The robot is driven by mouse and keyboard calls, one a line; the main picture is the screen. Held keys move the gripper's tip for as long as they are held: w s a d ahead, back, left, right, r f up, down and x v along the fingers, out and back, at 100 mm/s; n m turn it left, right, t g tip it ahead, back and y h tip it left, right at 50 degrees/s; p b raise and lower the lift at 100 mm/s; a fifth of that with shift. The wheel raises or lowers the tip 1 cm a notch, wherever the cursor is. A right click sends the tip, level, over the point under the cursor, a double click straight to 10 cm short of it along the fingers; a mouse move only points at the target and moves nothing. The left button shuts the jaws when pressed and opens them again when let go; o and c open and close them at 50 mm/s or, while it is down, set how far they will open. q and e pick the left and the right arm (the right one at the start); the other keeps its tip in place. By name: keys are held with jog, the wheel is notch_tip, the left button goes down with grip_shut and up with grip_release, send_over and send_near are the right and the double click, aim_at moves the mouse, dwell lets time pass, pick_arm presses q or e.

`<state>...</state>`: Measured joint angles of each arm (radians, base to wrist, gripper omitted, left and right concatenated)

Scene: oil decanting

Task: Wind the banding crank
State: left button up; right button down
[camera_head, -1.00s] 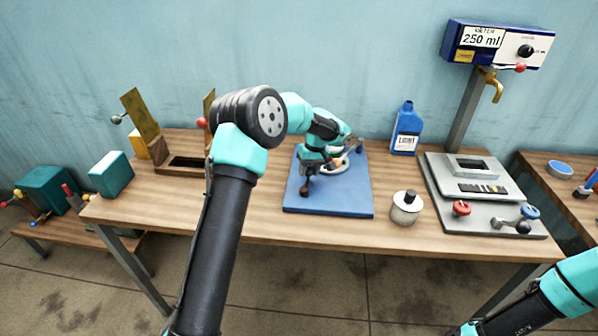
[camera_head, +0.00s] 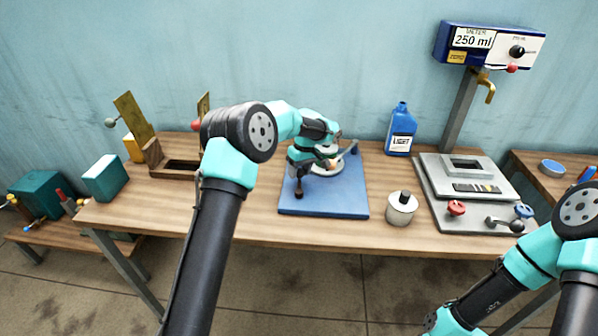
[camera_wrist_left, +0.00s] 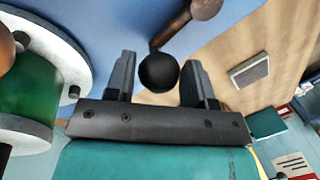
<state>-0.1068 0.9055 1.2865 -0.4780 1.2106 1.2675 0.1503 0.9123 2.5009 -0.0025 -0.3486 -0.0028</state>
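The banding stand sits on a blue base board (camera_head: 345,200) in the middle of the bench. Its white round disc (camera_head: 326,168) is partly hidden by my left wrist. In the left wrist view, a black ball knob (camera_wrist_left: 158,74) on a thin dark rod stands between the two fingers of my left gripper (camera_wrist_left: 159,62). The fingers are apart, with a visible gap on each side of the knob. A brown post end (camera_wrist_left: 206,8) is beyond it. A green drum (camera_wrist_left: 28,88) between pale discs is at the left. My right gripper is out of view.
A grey meter stand (camera_head: 436,190) is at the right. A wooden frame (camera_head: 152,155) and teal box (camera_head: 105,178) are at the left. The bench front is clear.

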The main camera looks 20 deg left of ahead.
pick_arm(q)
jog(key=shift+o, duration=1.4)
notch_tip(320, 180, up, 17)
jog(key=w+d, duration=0.2)
jog(key=shift+w, duration=0.3)
